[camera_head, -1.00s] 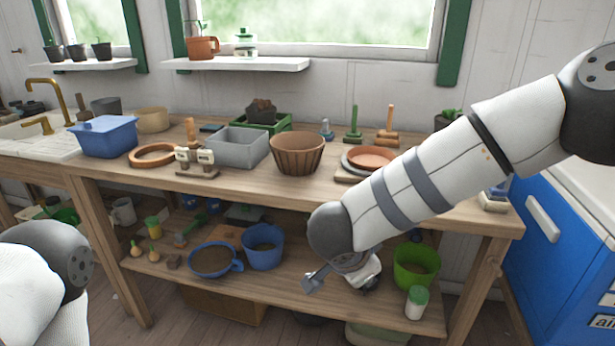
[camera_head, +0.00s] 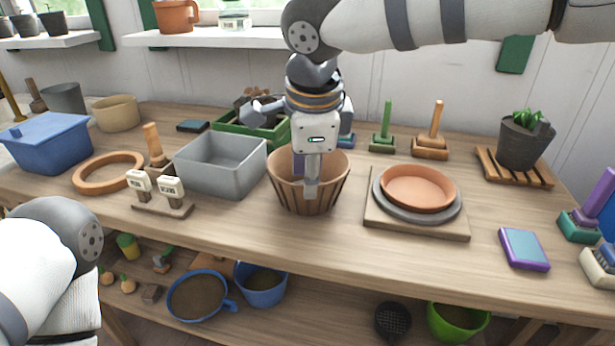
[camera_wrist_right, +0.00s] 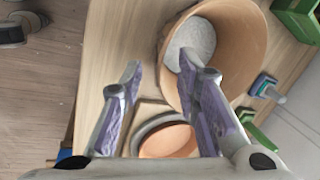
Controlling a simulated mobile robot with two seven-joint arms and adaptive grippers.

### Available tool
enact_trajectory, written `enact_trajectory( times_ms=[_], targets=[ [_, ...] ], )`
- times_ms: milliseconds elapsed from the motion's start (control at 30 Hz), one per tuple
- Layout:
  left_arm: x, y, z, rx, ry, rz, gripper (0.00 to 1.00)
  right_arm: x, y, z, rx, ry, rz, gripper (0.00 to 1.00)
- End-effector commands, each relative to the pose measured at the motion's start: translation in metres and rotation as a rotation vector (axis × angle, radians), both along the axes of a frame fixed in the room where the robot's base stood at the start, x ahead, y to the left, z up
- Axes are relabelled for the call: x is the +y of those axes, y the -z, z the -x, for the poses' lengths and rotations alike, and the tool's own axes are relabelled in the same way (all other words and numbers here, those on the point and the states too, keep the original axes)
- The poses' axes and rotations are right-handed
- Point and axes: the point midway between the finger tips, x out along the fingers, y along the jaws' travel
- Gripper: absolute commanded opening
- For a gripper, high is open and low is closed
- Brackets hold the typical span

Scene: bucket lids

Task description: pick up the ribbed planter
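The ribbed planter (camera_head: 334,186) is a brown, tapered pot with vertical ribs, upright on the wooden bench in the head view. My right gripper (camera_head: 304,180) points down at its near wall. One finger shows in front of the outer wall, the other behind the near rim. In the right wrist view, the planter (camera_wrist_right: 238,35) is at the upper right, with a pale inside bottom. There the right gripper (camera_wrist_right: 159,62) is open, with the near wall between its purple-padded fingers and a gap beside the left finger. Of my left arm only links show; its gripper is out of view.
A grey bin (camera_head: 222,165) stands just left of the planter, and a green crate (camera_head: 235,127) is behind it. A terracotta saucer (camera_head: 420,187) lies on a grey dish and board to the right. A wooden ring (camera_head: 107,173) and labelled stand (camera_head: 160,205) are left. The front bench strip is clear.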

Motion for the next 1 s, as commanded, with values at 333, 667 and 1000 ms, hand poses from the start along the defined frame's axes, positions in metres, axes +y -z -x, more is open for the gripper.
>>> enact_trajectory(
  times_ms=[333,667,1000],
  targets=[
    [0.000,0.004,0.003,0.010,0.000,-0.001,0.40,-0.007,0.055,-0.017,0.002,0.000,0.001,0.30],
    [0.000,0.004,0.003,0.011,0.000,-0.001,0.40,-0.006,0.065,-0.021,-0.004,0.001,0.000,0.27],
    [0.000,0.004,0.003,0.012,0.000,0.000,0.40,-0.006,0.064,-0.021,-0.005,0.001,-0.001,0.00]
  ],
)
